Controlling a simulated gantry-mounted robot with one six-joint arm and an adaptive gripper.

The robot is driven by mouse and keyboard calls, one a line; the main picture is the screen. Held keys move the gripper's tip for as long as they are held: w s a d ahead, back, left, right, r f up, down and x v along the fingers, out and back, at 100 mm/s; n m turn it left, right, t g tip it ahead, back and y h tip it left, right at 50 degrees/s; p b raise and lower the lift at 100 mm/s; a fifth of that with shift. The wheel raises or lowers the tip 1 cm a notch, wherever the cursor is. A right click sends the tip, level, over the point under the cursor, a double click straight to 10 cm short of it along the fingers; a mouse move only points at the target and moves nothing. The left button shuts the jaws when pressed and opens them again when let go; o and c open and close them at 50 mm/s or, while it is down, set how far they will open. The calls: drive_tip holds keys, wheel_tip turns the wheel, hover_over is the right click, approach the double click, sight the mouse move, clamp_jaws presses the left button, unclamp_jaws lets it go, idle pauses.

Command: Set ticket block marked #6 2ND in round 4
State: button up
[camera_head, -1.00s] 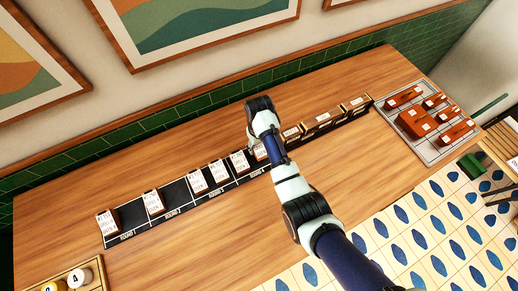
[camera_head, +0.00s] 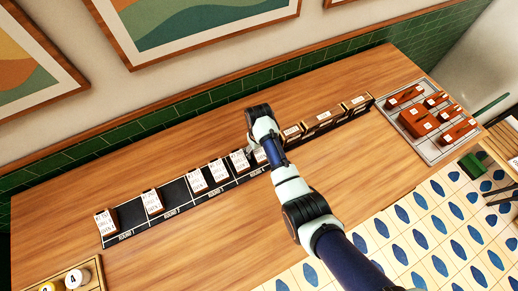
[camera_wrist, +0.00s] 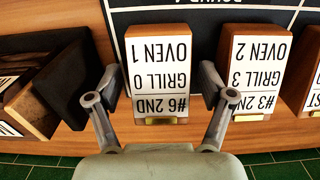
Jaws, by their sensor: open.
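The ticket block marked #6 2ND (camera_wrist: 158,78) has a white face reading GRILL 0, OVEN 1, upside down in the wrist view. It lies between the two fingers of my gripper (camera_wrist: 160,88), which are open with a gap on each side. The block sits at the black round rail (camera_wrist: 205,45), below a partly cut-off ROUND label. In the head view the rail (camera_head: 170,222) runs across the counter with ROUND labels, and a block (camera_head: 260,155) shows beside my wrist at the round 4 part. My fingers are mostly hidden there.
The block marked #3 2ND (camera_wrist: 255,75) stands close to my gripper's right finger. Dark wooden boxes (camera_wrist: 50,85) are close on the left. More tickets (camera_head: 152,202) stand along the rail. A tray of brown blocks (camera_head: 440,150) is at right.

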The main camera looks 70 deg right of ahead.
drive_tip(key=shift+r, duration=0.1)
wheel_tip(320, 180, up, 12)
drive_tip(key=p, duration=0.2)
idle(0.5)
drive_tip(key=w+a+r+n+t+h, duration=0.1)
drive_tip(key=w+a+r+n+t, duration=0.4)
drive_tip(key=a, duration=0.9)
drive_tip(key=w+a+r+n+t+h, duration=0.1)
drive_tip(key=w+a+r+t, duration=0.3)
drive_tip(key=w+a+r, duration=0.75)
drive_tip(key=s+a+r+n+t+y, duration=0.1)
drive_tip(key=s+a+r+t, duration=0.1)
drive_tip(key=s+a, duration=0.35)
drive_tip(key=s+a+r+n+t+y, duration=0.1)
drive_tip(key=s+a+r+t, duration=0.15)
drive_tip(key=a, duration=0.55)
wheel_tip(320, 180, up, 16)
drive_tip(key=w+p, duration=0.1)
drive_tip(key=p, duration=1.5)
drive_tip(key=shift+r+g, duration=0.25)
drive_tip(key=shift+g, duration=0.1)
